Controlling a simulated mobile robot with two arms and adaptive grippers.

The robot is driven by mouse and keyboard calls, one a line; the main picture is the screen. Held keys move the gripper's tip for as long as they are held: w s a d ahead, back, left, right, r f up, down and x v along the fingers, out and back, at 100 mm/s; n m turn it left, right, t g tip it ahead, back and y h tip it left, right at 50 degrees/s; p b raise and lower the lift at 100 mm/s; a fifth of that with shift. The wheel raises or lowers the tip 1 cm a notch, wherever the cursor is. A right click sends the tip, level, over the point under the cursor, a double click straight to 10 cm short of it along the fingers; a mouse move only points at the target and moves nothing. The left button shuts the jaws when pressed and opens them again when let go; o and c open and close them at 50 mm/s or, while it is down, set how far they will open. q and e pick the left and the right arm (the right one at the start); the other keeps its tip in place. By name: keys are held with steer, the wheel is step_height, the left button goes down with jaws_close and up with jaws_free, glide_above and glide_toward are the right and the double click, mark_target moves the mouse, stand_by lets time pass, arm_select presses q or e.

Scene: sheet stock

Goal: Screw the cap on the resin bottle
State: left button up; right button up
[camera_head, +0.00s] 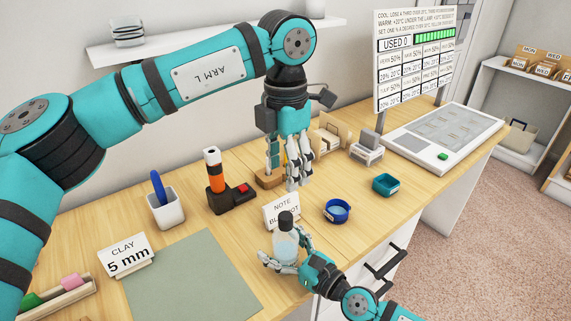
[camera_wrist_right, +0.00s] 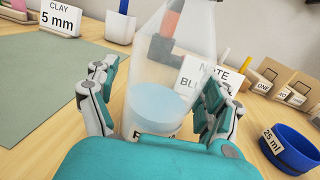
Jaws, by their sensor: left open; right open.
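The clear resin bottle (camera_head: 285,246) stands upright near the table's front edge, with pale blue liquid low inside. A dark cap (camera_head: 285,219) sits on its top; I cannot tell how tightly. In the right wrist view the bottle (camera_wrist_right: 172,70) fills the middle and its top is cut off. My right gripper (camera_head: 283,258) is open, with its fingers on both sides of the bottle; in the wrist view the fingers (camera_wrist_right: 155,98) look apart from it. My left gripper (camera_head: 292,180) is open and empty, pointing down above the table behind the bottle.
A note card (camera_head: 281,211) stands just behind the bottle. A blue round cup (camera_head: 337,211) and a teal dish (camera_head: 385,185) lie to the right. A black and orange tool (camera_head: 219,189), a white pen cup (camera_head: 165,211) and a green mat (camera_head: 190,280) are left.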

steer(key=v, duration=1.2)
steer(key=shift+r, duration=0.1)
